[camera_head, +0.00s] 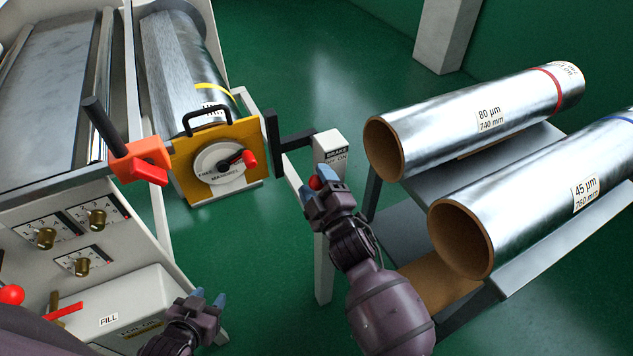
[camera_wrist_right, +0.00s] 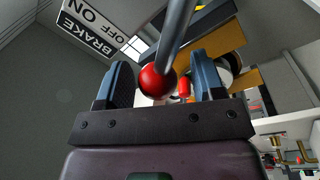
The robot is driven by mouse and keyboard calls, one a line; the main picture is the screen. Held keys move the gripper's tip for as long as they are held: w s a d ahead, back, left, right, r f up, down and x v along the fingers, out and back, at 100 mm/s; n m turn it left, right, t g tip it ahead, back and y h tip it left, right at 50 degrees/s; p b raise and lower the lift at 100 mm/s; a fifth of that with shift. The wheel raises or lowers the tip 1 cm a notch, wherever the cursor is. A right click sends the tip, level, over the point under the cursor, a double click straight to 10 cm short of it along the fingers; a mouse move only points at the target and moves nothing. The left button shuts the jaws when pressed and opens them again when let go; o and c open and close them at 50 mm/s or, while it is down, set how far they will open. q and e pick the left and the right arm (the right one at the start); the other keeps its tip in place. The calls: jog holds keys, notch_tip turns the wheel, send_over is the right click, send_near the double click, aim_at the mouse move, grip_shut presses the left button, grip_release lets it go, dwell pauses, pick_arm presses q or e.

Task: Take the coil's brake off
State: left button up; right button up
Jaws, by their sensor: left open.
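The foil coil (camera_head: 180,60) lies in the machine at the upper left, behind a yellow plate. A white post (camera_head: 325,240) bears a BRAKE label (camera_head: 337,157) with OFF and ON; it also shows in the right wrist view (camera_wrist_right: 95,25). The brake lever ends in a red ball knob (camera_head: 315,183), and its grey rod shows in the right wrist view (camera_wrist_right: 176,32). My right gripper (camera_head: 322,187) is open, with the knob (camera_wrist_right: 158,80) between its fingers and gaps visible on both sides. My left gripper (camera_head: 208,297) is open and empty at the lower left.
The yellow plate (camera_head: 245,135) carries a black handle and a dial (camera_head: 220,162) with a red pointer. An orange crank block (camera_head: 140,160) stands beside it. Foil rolls (camera_head: 475,120) (camera_head: 530,205) lie on a rack at right. A control panel with knobs is at left.

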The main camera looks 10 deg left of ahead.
jog(key=shift+d, duration=0.1)
jog(key=v, duration=1)
jog(key=shift+s, duration=0.35)
jog(key=shift+d, duration=0.1)
jog(key=s+d+f+m+g+h, duration=0.1)
jog(key=s+d+f+m+h, duration=0.2)
jog(key=d, duration=0.7)
jog(key=s+d+f+m+g+h, duration=0.2)
jog(key=s+d+f+m+h, duration=0.2)
jog(key=s+d+f+m, duration=0.2)
jog(key=s+d+f+m+g+h, duration=0.1)
jog(key=s+d+f+m+h, duration=0.3)
jog(key=d+m, duration=0.4)
jog(key=s+d, duration=0.1)
jog(key=d, duration=0.5)
jog(key=shift+s+f+g, duration=0.2)
jog(key=shift+f+g, duration=0.1)
jog(key=shift+f, duration=0.05)
